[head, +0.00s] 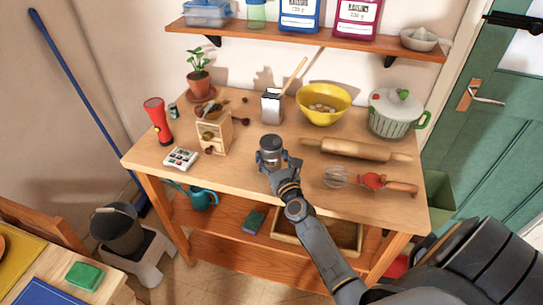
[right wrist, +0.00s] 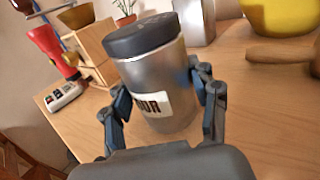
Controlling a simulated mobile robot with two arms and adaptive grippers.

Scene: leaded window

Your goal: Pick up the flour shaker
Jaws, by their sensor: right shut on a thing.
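The flour shaker (right wrist: 150,75) is a silvery can with a dark grey lid and a white label ending in "UR". It stands near the front middle of the wooden table, tilted in the right wrist view, and shows small in the head view (head: 270,148). My right gripper (right wrist: 160,95) has a finger on each side of the can and is shut on it; in the head view the gripper (head: 279,165) is at its front side. I cannot tell whether the can's base touches the table. My left gripper is not in view.
On the table (head: 235,172), a wooden grinder (head: 213,135) stands left of the shaker, and a rolling pin (head: 355,150) and whisk (head: 340,177) lie to the right. Behind are a metal utensil holder (head: 271,107) and a yellow bowl (head: 323,104). A shelf (head: 300,36) runs above.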

